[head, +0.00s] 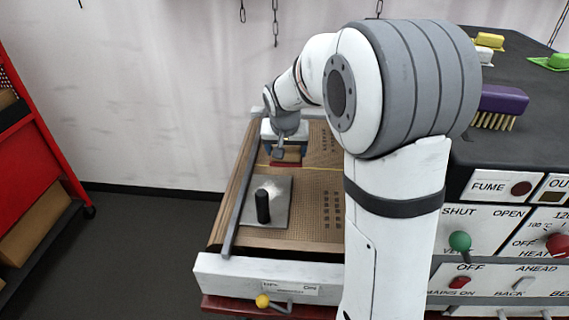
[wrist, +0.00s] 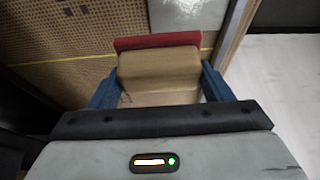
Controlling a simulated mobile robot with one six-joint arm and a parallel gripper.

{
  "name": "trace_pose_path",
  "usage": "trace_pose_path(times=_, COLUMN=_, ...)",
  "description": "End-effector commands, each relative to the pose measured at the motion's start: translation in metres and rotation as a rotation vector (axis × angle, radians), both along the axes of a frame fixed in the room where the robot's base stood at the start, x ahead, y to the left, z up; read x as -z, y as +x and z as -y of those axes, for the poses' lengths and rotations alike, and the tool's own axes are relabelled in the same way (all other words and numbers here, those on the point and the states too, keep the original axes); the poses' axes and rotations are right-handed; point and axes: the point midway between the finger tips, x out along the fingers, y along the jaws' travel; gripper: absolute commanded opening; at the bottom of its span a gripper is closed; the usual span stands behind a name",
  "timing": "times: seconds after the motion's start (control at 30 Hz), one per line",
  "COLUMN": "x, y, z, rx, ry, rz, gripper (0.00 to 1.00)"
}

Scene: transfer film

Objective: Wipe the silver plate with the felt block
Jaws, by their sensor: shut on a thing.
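My gripper (head: 287,155) is at the far part of the perforated brown bed, beyond the silver plate. In the wrist view its blue fingers (wrist: 160,88) are shut on the felt block (wrist: 160,66), tan on top with a red strip along its far edge. The block also shows in the head view (head: 286,156), low over the bed; I cannot tell whether it touches. The silver plate (head: 279,217) lies flat nearer the front, with a pale patch on it and a black upright post (head: 263,206). Part of the plate also shows in the wrist view (wrist: 188,14), apart from the block.
A dark rail (head: 240,205) runs along the bed's left side. A yellow line crosses the bed between plate and block. A dark-topped control cabinet (head: 520,85) with a purple brush (head: 500,100) stands right. A red rack (head: 35,130) stands left.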

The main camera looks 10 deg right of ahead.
Motion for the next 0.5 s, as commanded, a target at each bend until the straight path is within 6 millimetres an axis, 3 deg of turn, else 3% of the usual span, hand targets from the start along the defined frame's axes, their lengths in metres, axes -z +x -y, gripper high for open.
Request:
trace_pose_path(times=0.1, x=0.02, y=-0.001, z=0.0, rx=-0.002, ry=0.003, rz=-0.001, gripper=0.54)
trace_pose_path(times=0.5, x=0.047, y=-0.002, z=0.0, rx=-0.001, ry=0.006, rz=-0.001, gripper=0.54)
